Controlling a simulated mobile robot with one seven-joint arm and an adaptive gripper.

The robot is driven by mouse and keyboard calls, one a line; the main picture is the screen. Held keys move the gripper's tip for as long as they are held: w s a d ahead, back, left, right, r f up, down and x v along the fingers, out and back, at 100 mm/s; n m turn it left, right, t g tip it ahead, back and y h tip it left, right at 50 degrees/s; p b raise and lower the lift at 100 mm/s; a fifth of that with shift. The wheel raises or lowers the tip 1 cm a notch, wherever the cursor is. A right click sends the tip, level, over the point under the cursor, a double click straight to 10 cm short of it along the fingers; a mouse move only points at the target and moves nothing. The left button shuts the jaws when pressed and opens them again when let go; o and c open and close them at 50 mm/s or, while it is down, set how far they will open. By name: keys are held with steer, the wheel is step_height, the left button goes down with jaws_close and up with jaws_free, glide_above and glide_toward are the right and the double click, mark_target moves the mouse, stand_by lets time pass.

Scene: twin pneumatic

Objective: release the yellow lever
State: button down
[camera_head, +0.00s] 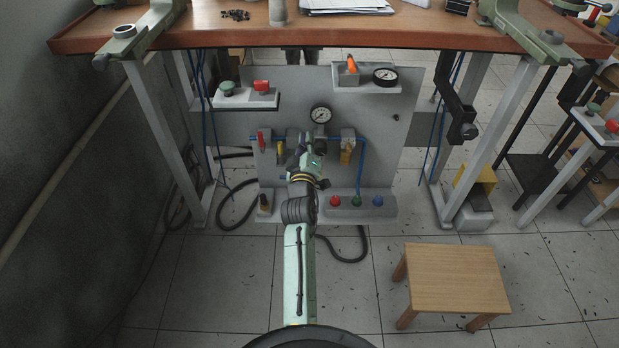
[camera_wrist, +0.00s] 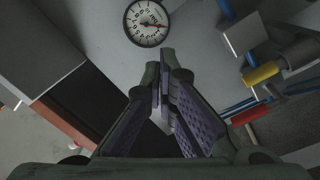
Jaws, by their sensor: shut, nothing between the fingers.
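My gripper (camera_wrist: 162,82) is shut with nothing between its fingers, their tips close together in the wrist view. In the head view my gripper (camera_head: 307,143) is in front of the grey pneumatic panel, below the round gauge (camera_head: 320,114). A small yellow lever-like part (camera_head: 281,148) is left of my gripper, beside a red one (camera_head: 261,142). In the wrist view a yellow part (camera_wrist: 262,72) and a red part (camera_wrist: 243,117) lie right of my fingers, apart from them. Another yellow part (camera_head: 346,155) sits on the right block; I cannot tell which is the task's lever.
Blue pipes (camera_head: 361,165) run along the panel. A shelf (camera_head: 246,102) with green and red buttons is up left; another shelf (camera_head: 366,88) with a gauge is up right. A wooden stool (camera_head: 455,275) stands on the floor.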

steer(key=s+a+f+n+y, duration=0.1)
steer(key=f+n, duration=0.4)
steer(key=f, duration=0.5)
steer(key=s+f+n+y, duration=0.2)
steer(key=s+f+n, duration=0.2)
steer(key=f, duration=0.5)
steer(key=shift+a+f+n+g+y, duration=0.35)
steer(key=shift+f+n+g+y, duration=0.05)
steer(key=shift+n, duration=0.2)
